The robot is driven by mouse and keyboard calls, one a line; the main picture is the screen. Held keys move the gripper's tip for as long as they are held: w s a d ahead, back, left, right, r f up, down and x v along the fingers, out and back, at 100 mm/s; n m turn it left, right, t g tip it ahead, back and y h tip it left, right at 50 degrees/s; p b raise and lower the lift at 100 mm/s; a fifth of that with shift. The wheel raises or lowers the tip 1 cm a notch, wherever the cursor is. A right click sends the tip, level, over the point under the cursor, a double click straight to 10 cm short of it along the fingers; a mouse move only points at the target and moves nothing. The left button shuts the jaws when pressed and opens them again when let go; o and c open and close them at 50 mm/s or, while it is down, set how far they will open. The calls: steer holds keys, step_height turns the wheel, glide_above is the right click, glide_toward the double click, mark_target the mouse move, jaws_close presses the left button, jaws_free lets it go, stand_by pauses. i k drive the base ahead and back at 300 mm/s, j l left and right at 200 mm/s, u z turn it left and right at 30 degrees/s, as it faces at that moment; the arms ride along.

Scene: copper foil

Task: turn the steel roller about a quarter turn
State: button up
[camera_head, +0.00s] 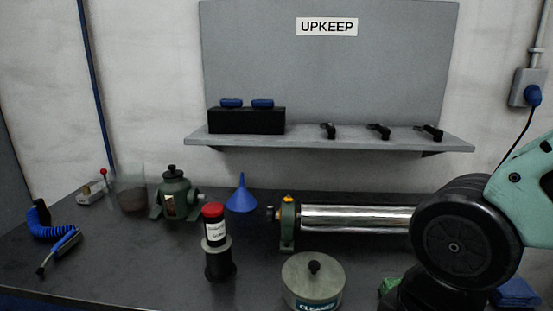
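The steel roller (355,219) is a shiny metal cylinder lying level above the dark bench, right of centre. Its left end sits in a green bearing stand (287,226) with an orange cap on top. Its right end is hidden behind my teal and black arm. My arm comes in from the right edge and covers the front right of the bench. My gripper's fingers do not show, so I cannot see whether they touch the roller.
A round tin labelled CLEANER (312,284) stands in front of the roller. A red-capped bottle (215,225) sits in a black holder (220,264). A blue funnel (241,198) and a green pot-like device (173,196) stand behind. A shelf (330,143) hangs above.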

mark_target(319, 217)
steer(key=i+j, duration=0.15)
steer(key=j, duration=0.25)
steer(key=i+j+u, duration=0.15)
steer(key=j, duration=0.25)
steer(key=i+j, duration=0.2)
steer(key=j, duration=0.2)
steer(key=i+j+u, duration=0.1)
steer(key=j, duration=0.3)
steer(key=i+j+u, duration=0.1)
steer(key=i+j, duration=0.15)
steer(key=j, duration=0.1)
